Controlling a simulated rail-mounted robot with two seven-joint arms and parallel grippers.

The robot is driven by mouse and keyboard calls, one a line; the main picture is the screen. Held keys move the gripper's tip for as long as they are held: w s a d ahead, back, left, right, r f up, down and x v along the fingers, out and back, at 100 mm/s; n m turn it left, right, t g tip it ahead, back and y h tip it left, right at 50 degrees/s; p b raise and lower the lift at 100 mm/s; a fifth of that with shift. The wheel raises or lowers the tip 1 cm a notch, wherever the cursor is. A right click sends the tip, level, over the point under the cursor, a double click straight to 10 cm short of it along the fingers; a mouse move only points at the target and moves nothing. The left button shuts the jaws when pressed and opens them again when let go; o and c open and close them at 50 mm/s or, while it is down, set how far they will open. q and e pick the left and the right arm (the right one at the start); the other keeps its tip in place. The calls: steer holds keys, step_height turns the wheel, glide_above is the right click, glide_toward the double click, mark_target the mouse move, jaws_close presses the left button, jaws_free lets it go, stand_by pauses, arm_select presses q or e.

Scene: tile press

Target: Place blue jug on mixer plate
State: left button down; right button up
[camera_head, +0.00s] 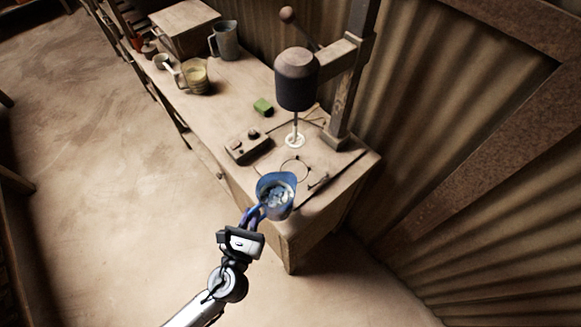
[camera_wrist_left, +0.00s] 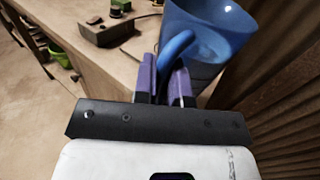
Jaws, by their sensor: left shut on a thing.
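The blue jug (camera_head: 276,197) is upright near the front corner of the workbench, with pale material visible inside. My left gripper (camera_head: 254,218) is shut on its handle, and the jug is on the far side of the fingers. In the left wrist view the purple fingers (camera_wrist_left: 163,75) pinch the curved handle, and the jug body (camera_wrist_left: 210,32) is at the upper right. The mixer (camera_head: 296,79) stands behind the jug with its shaft pointing down to a white disc-shaped end. A thin ring (camera_head: 295,159), possibly the mixer plate's outline, lies on the bench between them. My right gripper is not in view.
A cream jug (camera_head: 194,77) and a grey jug (camera_head: 225,40) stand farther back on the workbench (camera_head: 225,107). A corrugated wall (camera_head: 450,130) bounds the right.

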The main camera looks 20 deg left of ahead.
arm_select(q)
steer(key=shift+h, duration=0.3)
steer(key=shift+w+d+f+b, duration=0.2)
steer(key=shift+w+f, duration=0.7)
steer(key=shift+w, duration=1.85)
steer(key=shift+w+a+f+b, duration=0.1)
steer(key=shift+w+f+b, duration=0.55)
steer(key=shift+w, duration=2.15)
steer(key=shift+w+d+f+b, duration=0.1)
steer(key=shift+w+f, duration=1.05)
steer(key=shift+w, duration=1.6)
steer(key=shift+f, duration=0.1)
steer(key=shift+f, duration=0.15)
steer(key=c, duration=1.2)
jaws_free()
steer(key=shift+f, duration=0.1)
